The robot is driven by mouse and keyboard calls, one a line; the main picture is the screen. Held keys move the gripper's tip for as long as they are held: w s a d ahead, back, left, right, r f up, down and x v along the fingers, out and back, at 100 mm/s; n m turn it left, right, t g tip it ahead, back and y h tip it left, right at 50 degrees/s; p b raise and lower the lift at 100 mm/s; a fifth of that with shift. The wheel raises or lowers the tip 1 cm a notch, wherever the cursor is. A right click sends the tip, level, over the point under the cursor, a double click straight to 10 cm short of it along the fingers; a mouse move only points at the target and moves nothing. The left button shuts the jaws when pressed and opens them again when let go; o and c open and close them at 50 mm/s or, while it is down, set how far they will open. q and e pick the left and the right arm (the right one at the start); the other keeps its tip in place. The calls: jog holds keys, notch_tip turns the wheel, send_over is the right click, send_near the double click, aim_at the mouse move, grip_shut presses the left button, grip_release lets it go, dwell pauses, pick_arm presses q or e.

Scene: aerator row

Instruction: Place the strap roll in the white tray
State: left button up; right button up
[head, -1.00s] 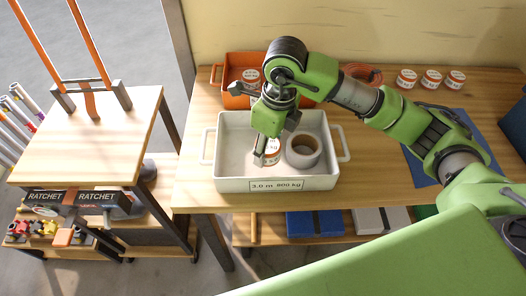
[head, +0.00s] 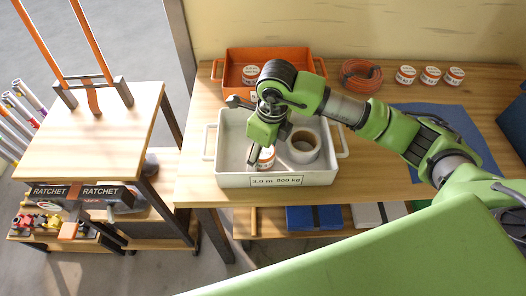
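The white tray (head: 222,165) stands on the wooden table, its front label reading 3.0 m 800 kg. A small strap roll with a white and orange label (head: 266,158) is inside the tray, left of its middle near the front. My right gripper (head: 262,147) reaches down into the tray at this roll and partly hides it. Its fingers look spread, one at the roll's left side and the other up to its right. A larger pale ring-shaped roll (head: 304,147) sits in the tray to the right. My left gripper is out of view.
Behind the tray is an orange tray (head: 237,63) holding a similar roll (head: 250,74). An orange coil (head: 361,75) and three labelled rolls (head: 430,76) stand at the back. A blue mat (head: 465,130) lies right. A wooden stand (head: 95,130) is at left.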

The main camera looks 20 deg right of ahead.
aim_at(268, 153)
jog(key=shift+r, duration=0.55)
notch_tip(268, 153, up, 11)
jog(key=s+d+b, duration=0.1)
jog(key=b, duration=0.1)
jog(key=shift+b, duration=0.35)
jog(key=shift+s, duration=0.1)
